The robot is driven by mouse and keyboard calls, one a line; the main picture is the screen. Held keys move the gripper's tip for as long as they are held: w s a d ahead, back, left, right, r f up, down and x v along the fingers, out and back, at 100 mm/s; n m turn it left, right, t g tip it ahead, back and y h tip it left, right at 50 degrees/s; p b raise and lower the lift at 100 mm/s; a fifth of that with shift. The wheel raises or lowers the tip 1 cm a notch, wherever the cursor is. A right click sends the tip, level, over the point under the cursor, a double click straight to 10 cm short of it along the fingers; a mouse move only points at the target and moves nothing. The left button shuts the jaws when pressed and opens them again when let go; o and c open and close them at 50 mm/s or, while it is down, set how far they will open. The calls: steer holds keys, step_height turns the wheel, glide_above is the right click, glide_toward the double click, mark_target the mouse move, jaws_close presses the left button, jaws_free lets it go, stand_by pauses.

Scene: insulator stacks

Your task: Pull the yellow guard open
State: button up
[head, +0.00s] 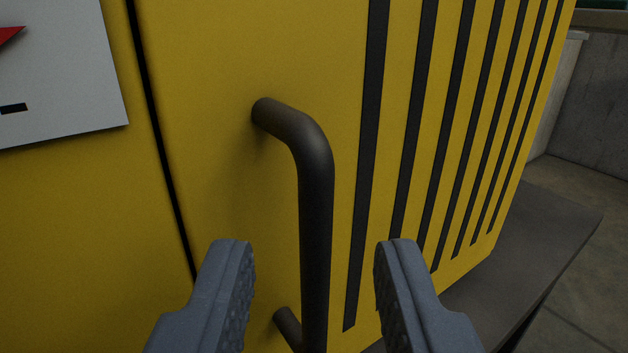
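The yellow guard (220,180) fills most of the head view, with a row of dark vertical slots on its right part. A dark bar handle (316,200) stands out from it, upright, with its upper bend at the middle of the view and its lower mount near the bottom edge. My gripper (315,250) is open at the bottom of the view. Its two grey fingers are on either side of the handle's lower part, with gaps visible on both sides. The guard looks shut, with a narrow dark seam along its left side.
Left of the seam is another yellow panel (75,230) with a white sign (60,70) bearing a red mark. A dark grey ledge (545,235) juts out at the lower right. Grey concrete walls (595,115) and floor show behind it.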

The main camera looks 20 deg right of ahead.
steer(key=shift+x, duration=1.05)
steer(key=shift+a, duration=0.1)
jaws_close()
steer(key=shift+s+y, duration=0.2)
steer(key=shift+y, duration=0.1)
